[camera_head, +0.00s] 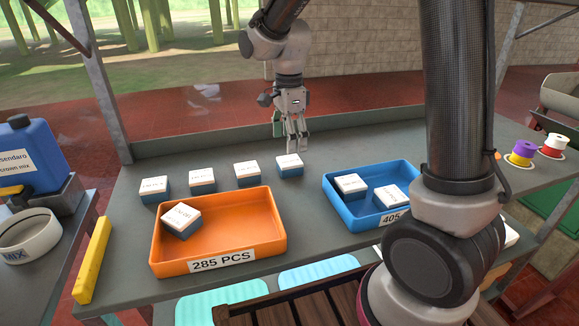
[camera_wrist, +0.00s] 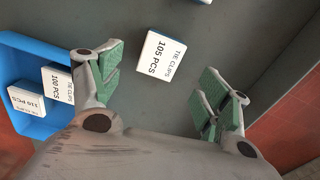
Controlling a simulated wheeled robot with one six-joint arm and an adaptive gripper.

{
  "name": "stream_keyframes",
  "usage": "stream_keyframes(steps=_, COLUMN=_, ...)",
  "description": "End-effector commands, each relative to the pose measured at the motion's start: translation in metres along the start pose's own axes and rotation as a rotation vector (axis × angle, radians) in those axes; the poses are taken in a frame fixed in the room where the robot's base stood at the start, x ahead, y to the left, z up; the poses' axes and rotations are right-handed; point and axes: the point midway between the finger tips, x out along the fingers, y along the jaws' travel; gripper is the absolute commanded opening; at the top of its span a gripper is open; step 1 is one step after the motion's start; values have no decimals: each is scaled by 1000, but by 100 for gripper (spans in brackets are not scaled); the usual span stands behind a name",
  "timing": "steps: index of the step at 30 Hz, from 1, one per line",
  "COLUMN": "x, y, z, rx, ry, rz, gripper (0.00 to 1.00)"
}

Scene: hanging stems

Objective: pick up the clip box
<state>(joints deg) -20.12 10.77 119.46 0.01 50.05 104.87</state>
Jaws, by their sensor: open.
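Several white-topped, blue-sided clip boxes stand in a row on the grey table. The rightmost clip box (camera_head: 290,165) is just below my gripper (camera_head: 296,146) in the head view. In the wrist view a clip box labelled "TIE CLIPS 105 PCS" (camera_wrist: 161,53) lies beyond the fingertips, near the middle of the gap between them. My gripper (camera_wrist: 162,82) is open and empty, with green pads on its fingers. It appears above the table, apart from the box.
An orange tray (camera_head: 213,203) marked "285 PCS" holds one tilted box (camera_head: 181,220). A blue tray (camera_head: 368,222) holds two boxes, reading 100 and 110 PCS in the wrist view. A blue jug (camera_head: 30,155) and yellow bar (camera_head: 92,260) are left, spools (camera_head: 522,152) right.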

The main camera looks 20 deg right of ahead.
Motion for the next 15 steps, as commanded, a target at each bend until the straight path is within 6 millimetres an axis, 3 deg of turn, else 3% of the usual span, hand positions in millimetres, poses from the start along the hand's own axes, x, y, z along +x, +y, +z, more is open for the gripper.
stream_keyframes(steps=5, x=8, y=-1, z=0, rx=82, ry=-1, rz=-2, gripper=77)
stream_keyframes(steps=15, x=55, y=0, z=-1, rx=83, ry=0, rz=-1, gripper=77)
